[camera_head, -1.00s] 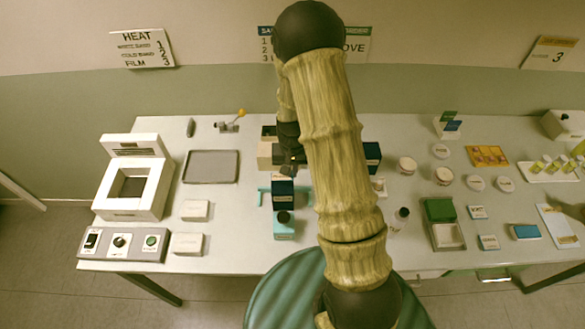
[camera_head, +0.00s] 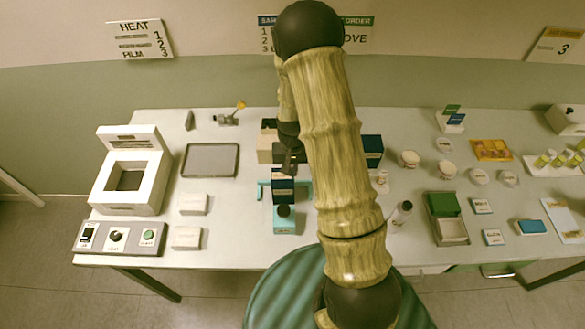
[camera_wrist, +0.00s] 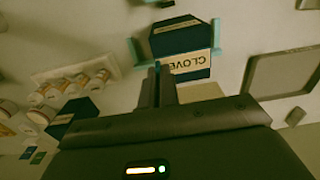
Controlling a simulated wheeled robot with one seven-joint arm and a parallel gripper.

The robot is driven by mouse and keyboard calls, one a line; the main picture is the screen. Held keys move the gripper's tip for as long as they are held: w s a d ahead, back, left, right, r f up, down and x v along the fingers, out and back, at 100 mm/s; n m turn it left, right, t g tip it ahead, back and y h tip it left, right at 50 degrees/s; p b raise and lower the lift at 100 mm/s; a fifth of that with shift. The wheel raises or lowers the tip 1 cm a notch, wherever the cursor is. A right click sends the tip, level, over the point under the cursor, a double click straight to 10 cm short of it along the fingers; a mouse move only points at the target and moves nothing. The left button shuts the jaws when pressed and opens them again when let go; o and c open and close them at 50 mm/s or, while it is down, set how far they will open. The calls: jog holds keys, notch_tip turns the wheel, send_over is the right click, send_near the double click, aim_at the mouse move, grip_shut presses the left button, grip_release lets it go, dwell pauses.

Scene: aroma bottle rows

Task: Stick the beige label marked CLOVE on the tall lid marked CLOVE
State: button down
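The tall dark blue lid (camera_head: 284,191) stands in a teal holder (camera_head: 262,190) at the middle of the table. In the wrist view the lid (camera_wrist: 176,45) shows a beige CLOVE label (camera_wrist: 190,63) lying against its face, upside down in the picture. Another pale strip crosses the lid's other face. My gripper (camera_head: 290,168) is just behind the lid, close to it. In the wrist view my gripper's fingers (camera_wrist: 161,72) are together, with their tips at the label's left edge. I cannot tell whether they touch or pinch it.
A grey tray (camera_head: 210,146) and a white heater frame (camera_head: 98,196) are at left. A dark blue box (camera_head: 372,144) is right of my arm. A white bottle (camera_head: 400,213) stands near the front. A green-lidded case (camera_head: 461,232) and several jars are further right.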

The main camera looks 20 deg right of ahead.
jog(key=shift+f+b, duration=0.3)
jog(key=shift+f, duration=0.1)
dwell(1.8)
jog(key=c, duration=1.6)
grip_release()
jog(key=shift+s, duration=0.1)
jog(key=shift+a+r+p, duration=0.1)
jog(key=shift+r+p, duration=0.45)
jog(key=shift+r, duration=0.15)
jog(key=shift+r+p, duration=2.35)
jog(key=shift+r, duration=1.05)
